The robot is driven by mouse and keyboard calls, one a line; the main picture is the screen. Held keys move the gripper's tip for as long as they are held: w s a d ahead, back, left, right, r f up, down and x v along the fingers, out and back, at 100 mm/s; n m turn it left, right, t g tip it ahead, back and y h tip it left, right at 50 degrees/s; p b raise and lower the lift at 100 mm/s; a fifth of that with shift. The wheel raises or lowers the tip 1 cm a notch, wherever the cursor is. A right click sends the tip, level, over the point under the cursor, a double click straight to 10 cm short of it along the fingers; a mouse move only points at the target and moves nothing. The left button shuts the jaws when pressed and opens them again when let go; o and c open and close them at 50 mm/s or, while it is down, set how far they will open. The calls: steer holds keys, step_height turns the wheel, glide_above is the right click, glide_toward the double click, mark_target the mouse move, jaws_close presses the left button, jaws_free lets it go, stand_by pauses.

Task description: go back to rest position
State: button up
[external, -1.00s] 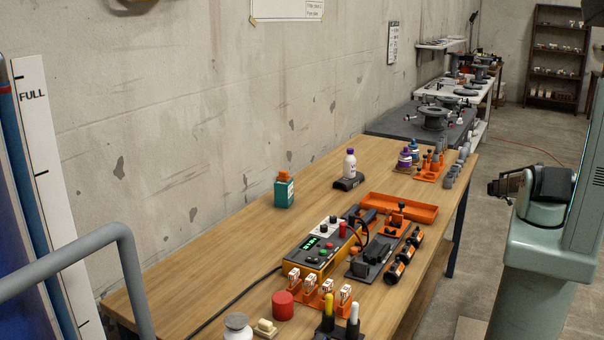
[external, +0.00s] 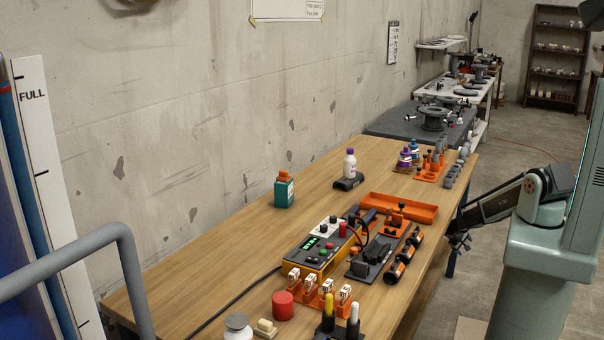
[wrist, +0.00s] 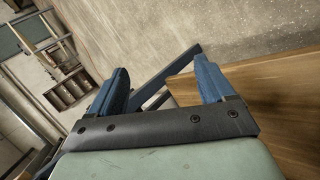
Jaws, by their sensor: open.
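My gripper (external: 455,242) hangs just off the right edge of the wooden table (external: 222,240) in the external view, with my arm stretched out to the left from its base. In the wrist view my gripper (wrist: 165,85) shows two blue fingers spread wide apart. Nothing is between them. Beyond the fingers are the wooden table top (wrist: 265,85) at the right and a dark blue table leg or brace behind the gap.
An orange tray (external: 425,213), black cylinders (external: 404,255), a yellow device with a display (external: 312,252) and grey fittings (external: 448,180) stand near the table's right side. A shelf (external: 555,60) stands far back. The floor right of the table is mostly clear.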

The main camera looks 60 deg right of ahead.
steer(key=a+f+n+y, duration=0.25)
steer(key=a+y, duration=0.25)
steer(key=a, duration=2.2)
steer(key=s+a+r+n+g+y, duration=0.1)
steer(key=s+a, duration=0.3)
steer(key=a, duration=0.6)
steer(key=s+a+r+n+g+y, duration=0.1)
steer(key=s+a+r+n+y, duration=0.1)
steer(key=a, duration=0.9)
steer(key=s+r, duration=0.1)
steer(key=s, duration=0.1)
steer(key=shift+s+g, duration=0.4)
steer(key=shift+a+n, duration=0.1)
steer(key=shift+n, duration=0.15)
